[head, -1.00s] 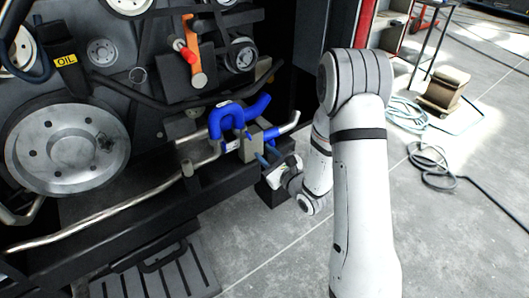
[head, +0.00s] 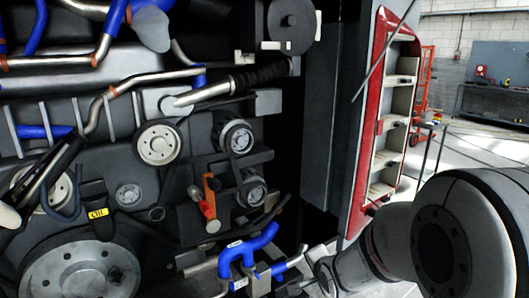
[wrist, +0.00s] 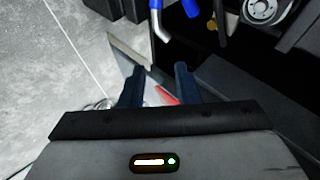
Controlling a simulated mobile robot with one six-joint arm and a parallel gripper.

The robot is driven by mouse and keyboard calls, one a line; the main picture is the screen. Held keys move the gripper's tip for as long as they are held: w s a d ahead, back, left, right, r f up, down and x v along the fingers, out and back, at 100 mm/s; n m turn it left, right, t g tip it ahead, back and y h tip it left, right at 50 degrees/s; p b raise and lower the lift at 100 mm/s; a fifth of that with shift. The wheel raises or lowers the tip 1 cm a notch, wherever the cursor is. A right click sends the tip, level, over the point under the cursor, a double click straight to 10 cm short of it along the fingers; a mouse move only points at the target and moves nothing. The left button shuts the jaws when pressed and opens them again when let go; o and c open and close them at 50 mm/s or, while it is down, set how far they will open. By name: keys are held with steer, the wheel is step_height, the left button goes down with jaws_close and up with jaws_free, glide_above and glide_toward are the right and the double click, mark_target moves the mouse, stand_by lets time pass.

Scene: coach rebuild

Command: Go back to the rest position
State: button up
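My gripper (wrist: 159,80) shows in the wrist view with its two dark blue fingers spread apart. I see nothing held between them; a red shape and grey surfaces show through the gap, beyond the fingertips. In the head view my arm fills the lower right corner and reaches left toward the low front of the engine bay. The gripper itself cannot be made out there. A blue hose (head: 245,250) with metal pipe ends is just left of my wrist. In the wrist view a blue hose with a metal pipe end (wrist: 159,22) is above the fingers, apart from them.
The engine bay fills the left, with pulleys (head: 158,143), an orange bracket with a red knob (head: 209,190), and an OIL label (head: 97,213). A red-framed open panel (head: 385,110) stands right of it. A workbench (head: 490,103) is far back. Grey floor (wrist: 55,60) lies left in the wrist view.

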steer(key=s+d+r+n+g+p, duration=0.1)
steer(key=s+r+n+g+p, duration=0.2)
steer(key=s+r+n, duration=0.3)
steer(key=s+r+n+g+h+p, duration=0.1)
steer(key=s+r+n+g+p, duration=0.3)
steer(key=s+r, duration=0.5)
steer(key=s+n, duration=0.2)
steer(key=s, duration=0.6)
steer(key=shift+d+p, duration=0.4)
